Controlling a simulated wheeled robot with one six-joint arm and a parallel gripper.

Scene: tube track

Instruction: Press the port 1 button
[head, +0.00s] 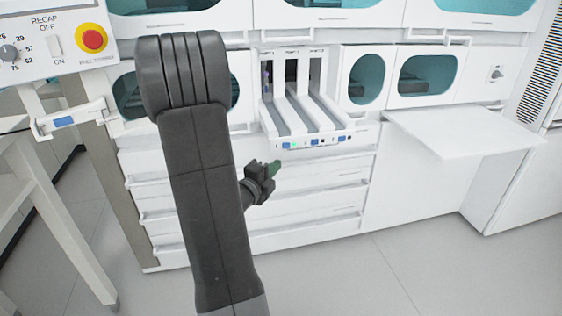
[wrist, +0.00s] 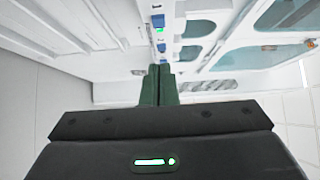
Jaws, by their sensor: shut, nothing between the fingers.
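The tube track (head: 305,112) juts out of the white machine with several parallel lanes. Its front edge carries small blue parts, with one at the left end (head: 286,145) beside a lit green light (head: 294,144). No port numbers are readable, so I cannot tell which button is port 1. My gripper (head: 276,165) is shut and empty, its green fingers just below the left part of that front edge. In the wrist view my fingertips (wrist: 160,68) point at the front strip, close to a blue part (wrist: 160,47); contact cannot be told. A green light (wrist: 160,31) shows farther along.
A white shelf (head: 455,132) sticks out at the right. A control panel (head: 48,40) with a red stop button (head: 93,39) stands at the upper left. White drawers (head: 310,205) lie below the track. The floor (head: 420,265) in front is clear.

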